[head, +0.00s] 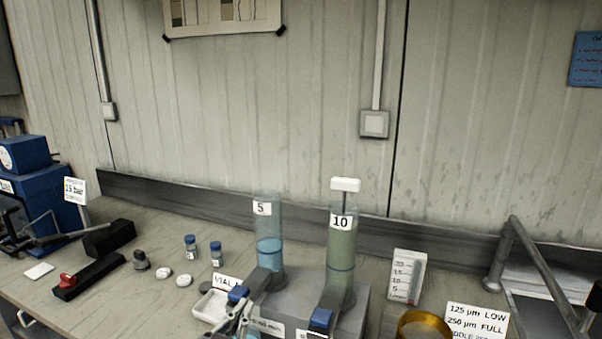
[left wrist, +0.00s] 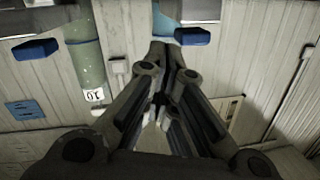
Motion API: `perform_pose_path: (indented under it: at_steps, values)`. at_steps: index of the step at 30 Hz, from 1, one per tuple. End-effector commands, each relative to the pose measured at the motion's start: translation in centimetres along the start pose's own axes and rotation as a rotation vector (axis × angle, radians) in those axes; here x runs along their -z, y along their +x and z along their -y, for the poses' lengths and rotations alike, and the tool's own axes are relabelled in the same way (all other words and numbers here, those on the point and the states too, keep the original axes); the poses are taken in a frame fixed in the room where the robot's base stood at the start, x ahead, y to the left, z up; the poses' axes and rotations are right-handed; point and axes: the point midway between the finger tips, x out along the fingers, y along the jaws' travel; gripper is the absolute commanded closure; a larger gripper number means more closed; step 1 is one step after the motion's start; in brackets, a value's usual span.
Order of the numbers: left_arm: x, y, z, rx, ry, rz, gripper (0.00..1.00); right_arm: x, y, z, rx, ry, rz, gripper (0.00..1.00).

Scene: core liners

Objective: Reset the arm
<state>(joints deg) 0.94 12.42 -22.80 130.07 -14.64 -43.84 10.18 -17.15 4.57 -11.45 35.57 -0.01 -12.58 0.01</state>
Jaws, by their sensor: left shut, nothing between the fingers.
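My left gripper (head: 241,312) is at the bottom of the head view, in front of the blue-handled tap of cylinder 5. In the left wrist view my left gripper (left wrist: 163,50) is shut and empty, its fingertips close beside a blue handle (left wrist: 192,37). I cannot tell whether they touch. That view shows the scene upside down. Cylinder 5 (head: 269,234) holds blue liquid. Cylinder 10 (head: 341,248), with a white T-handle on top, holds greenish liquid. It also shows in the left wrist view (left wrist: 86,65). My right gripper is not in view.
A small white tray (head: 209,307) lies left of the cylinders, with two small vials (head: 190,246) and white discs beyond it. A graduated card (head: 405,276), an amber ring (head: 424,323) and a metal rail (head: 545,270) are on the right. Blue equipment (head: 35,190) stands far left.

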Motion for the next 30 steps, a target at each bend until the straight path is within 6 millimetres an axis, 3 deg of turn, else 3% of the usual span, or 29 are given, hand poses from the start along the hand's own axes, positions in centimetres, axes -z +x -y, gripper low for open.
perform_pose_path:
  at_steps: [1, 3, 6, 9, 13, 19, 26, 30]
  values:
    - [-3.8, -1.5, 0.2, 0.008, -0.033, 0.124, 1.00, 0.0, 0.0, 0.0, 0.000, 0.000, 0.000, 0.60]
    - [-8.6, -3.9, 0.3, 0.012, -0.067, 0.294, 1.00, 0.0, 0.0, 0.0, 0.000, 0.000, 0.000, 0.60]
    - [-14.6, -8.2, 0.1, 0.008, -0.109, 0.525, 1.00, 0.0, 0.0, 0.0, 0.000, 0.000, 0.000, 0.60]
    - [-19.1, -12.9, -0.3, -0.008, -0.140, 0.723, 1.00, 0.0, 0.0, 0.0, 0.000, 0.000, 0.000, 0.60]
    - [-23.0, -18.6, -1.1, -0.034, -0.171, 0.932, 1.00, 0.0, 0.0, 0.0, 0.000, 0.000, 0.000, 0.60]
    - [-26.5, -26.8, -2.2, -0.085, -0.208, 1.199, 1.00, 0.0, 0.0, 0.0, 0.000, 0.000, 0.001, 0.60]
    - [-33.7, -24.4, -3.9, -0.092, -0.204, 1.216, 1.00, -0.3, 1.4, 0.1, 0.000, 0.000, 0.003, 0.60]
    - [-39.1, -23.6, -5.2, -0.098, -0.203, 1.233, 1.00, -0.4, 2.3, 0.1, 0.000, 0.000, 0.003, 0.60]
